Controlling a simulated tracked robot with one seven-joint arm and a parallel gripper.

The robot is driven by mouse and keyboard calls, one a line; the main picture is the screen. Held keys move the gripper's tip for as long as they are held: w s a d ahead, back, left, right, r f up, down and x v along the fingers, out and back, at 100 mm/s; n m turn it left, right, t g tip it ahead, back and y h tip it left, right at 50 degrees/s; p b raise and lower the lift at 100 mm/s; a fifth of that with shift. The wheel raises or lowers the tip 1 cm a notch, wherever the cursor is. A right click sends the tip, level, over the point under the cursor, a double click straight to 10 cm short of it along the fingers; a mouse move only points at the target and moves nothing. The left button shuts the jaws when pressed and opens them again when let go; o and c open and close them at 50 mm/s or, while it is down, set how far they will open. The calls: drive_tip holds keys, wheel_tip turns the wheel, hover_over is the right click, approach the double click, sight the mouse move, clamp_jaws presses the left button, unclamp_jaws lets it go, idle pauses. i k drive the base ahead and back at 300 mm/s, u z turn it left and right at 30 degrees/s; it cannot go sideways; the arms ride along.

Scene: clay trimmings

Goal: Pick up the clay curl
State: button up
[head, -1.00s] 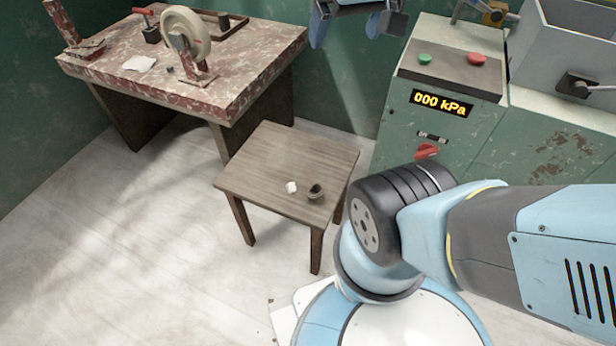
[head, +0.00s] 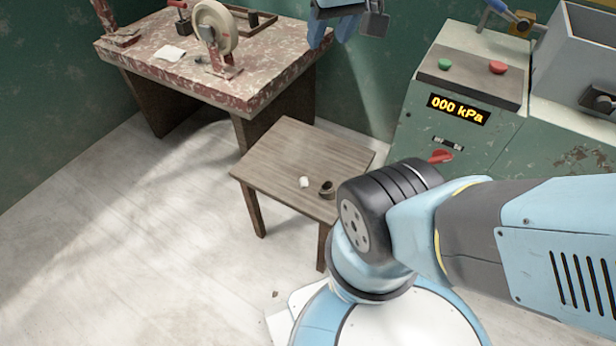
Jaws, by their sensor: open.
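A small dark brown curled piece (head: 326,189), which looks like the clay curl, lies on the small wooden table (head: 280,165), near its right front side. A small white lump (head: 304,182) lies just left of it, apart from it. My gripper (head: 348,24) is at the top edge of the head view, partly cut off by the frame. Its blue and grey fingers are apart with nothing seen between them. In the picture it is well above the small table and the curl, touching neither.
A red, worn workbench (head: 270,85) with a pale wheel (head: 213,27) stands behind at left. A green machine (head: 415,125) with a 000 kPa display stands behind at right. My arm covers the area right of the small table. The floor at left is clear.

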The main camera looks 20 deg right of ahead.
sight(330, 195)
drive_tip(key=u, duration=0.5)
drive_tip(key=k, duration=0.95)
drive_tip(key=u, duration=0.05)
